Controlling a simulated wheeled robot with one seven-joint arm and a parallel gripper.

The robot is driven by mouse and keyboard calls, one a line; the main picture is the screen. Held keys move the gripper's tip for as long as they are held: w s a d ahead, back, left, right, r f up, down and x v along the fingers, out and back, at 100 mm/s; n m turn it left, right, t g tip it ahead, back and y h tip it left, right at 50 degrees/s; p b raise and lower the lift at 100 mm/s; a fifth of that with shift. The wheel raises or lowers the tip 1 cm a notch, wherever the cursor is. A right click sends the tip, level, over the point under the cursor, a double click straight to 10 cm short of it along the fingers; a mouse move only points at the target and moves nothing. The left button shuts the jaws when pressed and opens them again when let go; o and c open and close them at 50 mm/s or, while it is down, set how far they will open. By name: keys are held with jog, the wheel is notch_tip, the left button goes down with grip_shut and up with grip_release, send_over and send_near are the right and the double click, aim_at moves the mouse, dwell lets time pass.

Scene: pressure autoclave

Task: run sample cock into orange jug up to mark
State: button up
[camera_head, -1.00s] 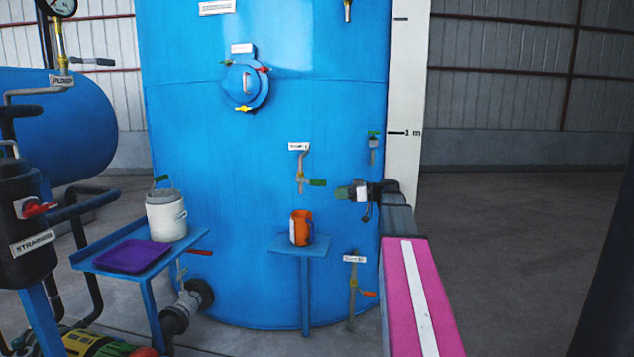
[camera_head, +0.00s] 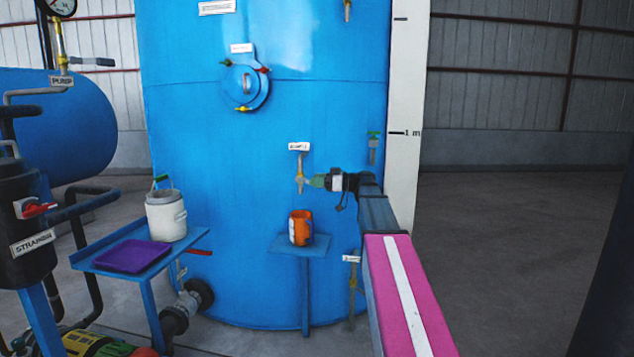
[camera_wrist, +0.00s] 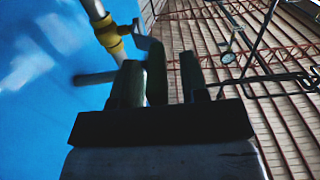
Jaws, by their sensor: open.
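The orange jug (camera_head: 301,229) stands upright on a small blue shelf (camera_head: 285,246) at the tank's front, below the upper sample cock (camera_head: 299,166). A white label sits above this cock; its small text is hard to read. My gripper (camera_head: 315,181) is at the cock's right side, level with its lower part. In the wrist view, the cock's yellow body (camera_wrist: 109,34) is at upper left and its dark lever (camera_wrist: 155,68) reaches between my open fingers (camera_wrist: 162,65). I cannot tell whether the fingers touch the lever. The jug's inside and mark are not visible.
Another labelled cock (camera_head: 352,277) is low on the blue tank (camera_head: 220,140), partly behind my arm. At left, a blue table (camera_head: 110,243) holds a purple tray (camera_head: 134,256) and a white bucket (camera_head: 166,216). Floor at right is clear.

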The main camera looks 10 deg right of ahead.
jog(key=shift+w+a, duration=0.1)
jog(key=shift+a, duration=0.1)
grip_shut()
jog(key=shift+f+t+y, duration=0.5)
jog(key=shift+f+y, duration=0.55)
jog(key=shift+y, duration=0.35)
grip_release()
jog(key=v, duration=1)
jog(key=shift+d+f, duration=0.2)
jog(key=shift+d, duration=0.15)
